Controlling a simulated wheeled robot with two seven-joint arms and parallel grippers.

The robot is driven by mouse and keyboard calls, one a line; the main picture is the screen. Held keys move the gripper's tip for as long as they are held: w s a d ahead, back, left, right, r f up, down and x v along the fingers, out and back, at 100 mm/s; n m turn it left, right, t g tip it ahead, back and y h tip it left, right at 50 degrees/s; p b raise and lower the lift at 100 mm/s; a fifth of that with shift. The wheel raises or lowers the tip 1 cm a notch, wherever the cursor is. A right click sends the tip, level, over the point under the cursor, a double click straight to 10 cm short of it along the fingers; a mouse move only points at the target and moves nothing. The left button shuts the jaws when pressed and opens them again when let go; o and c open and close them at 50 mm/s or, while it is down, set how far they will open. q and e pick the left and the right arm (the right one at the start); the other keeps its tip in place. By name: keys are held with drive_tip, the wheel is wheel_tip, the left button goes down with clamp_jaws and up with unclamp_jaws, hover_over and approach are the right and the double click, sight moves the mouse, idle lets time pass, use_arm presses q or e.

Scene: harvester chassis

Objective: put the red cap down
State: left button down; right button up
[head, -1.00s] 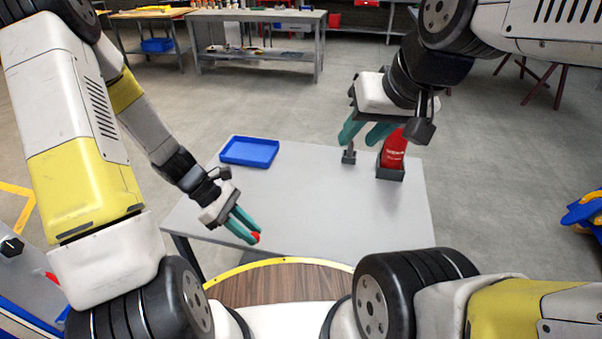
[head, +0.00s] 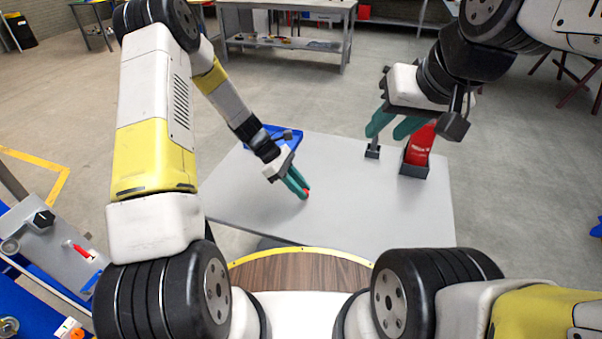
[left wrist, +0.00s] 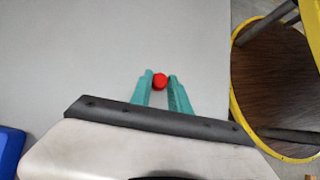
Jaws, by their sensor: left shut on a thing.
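The small red cap (head: 307,193) is between the fingertips of my left gripper (head: 303,190), over the grey table (head: 365,215). In the left wrist view the cap (left wrist: 160,81) sits between the two teal fingers (left wrist: 160,82), which close on it from both sides. I cannot tell whether the cap touches the tabletop. My right gripper (head: 392,128) is over the table's right part, its teal fingers apart and nothing seen between them.
The red bottle stands in a dark square holder (head: 414,170). A small dark stand (head: 372,152) is left of it. A blue tray (head: 291,137) lies at the back left, partly behind my left arm. The table's middle and front are clear.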

use_arm(q)
drive_tip(key=shift+f, duration=1.15)
drive_tip(key=c, duration=1.2)
unclamp_jaws()
drive_tip(key=shift+c, duration=0.2)
